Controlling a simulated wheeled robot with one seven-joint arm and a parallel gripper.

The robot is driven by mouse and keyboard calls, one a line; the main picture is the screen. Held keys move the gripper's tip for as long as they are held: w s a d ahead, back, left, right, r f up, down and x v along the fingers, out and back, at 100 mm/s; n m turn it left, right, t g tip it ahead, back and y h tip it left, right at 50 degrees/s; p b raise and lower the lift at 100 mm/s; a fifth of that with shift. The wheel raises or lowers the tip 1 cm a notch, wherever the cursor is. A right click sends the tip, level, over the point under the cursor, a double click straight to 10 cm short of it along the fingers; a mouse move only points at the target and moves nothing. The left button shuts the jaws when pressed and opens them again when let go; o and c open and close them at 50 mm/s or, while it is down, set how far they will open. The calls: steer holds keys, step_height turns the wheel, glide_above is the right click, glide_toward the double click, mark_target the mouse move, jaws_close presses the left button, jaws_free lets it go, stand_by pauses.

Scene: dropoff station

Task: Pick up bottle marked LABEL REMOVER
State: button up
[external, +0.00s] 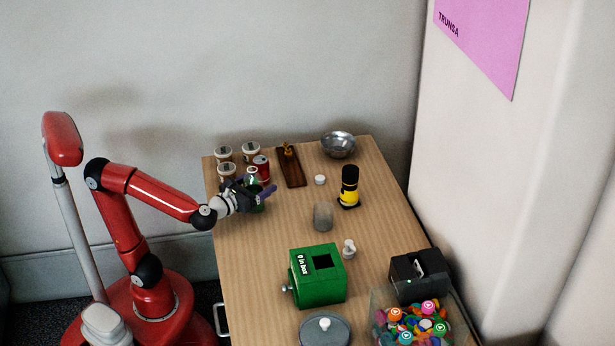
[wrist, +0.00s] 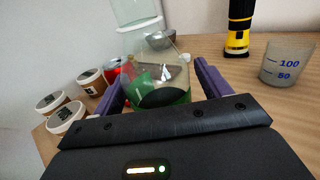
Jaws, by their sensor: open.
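A clear bottle with green liquid (wrist: 163,82) stands between the two purple fingers of my gripper (wrist: 162,88) in the wrist view. Its upper part runs up toward the top edge of that view. No LABEL REMOVER marking is readable on it. In the external view my gripper (external: 262,190) is over the left side of the table, and part of the green bottle (external: 258,208) shows by it; the fingers hide much of the rest. The fingers are open, one on each side of the bottle, and I cannot tell whether either touches it.
Lidded tubs (external: 251,150) and a red can (external: 262,166) stand close behind my gripper. A wooden board (external: 293,174), metal bowl (external: 338,145), yellow-black flashlight (external: 349,187) and beaker (external: 323,217) stand to the right. A green box (external: 318,278) is nearer the front.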

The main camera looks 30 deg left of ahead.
steer(key=shift+c, duration=0.5)
steer(key=c, duration=1.1)
steer(key=shift+r, duration=0.2)
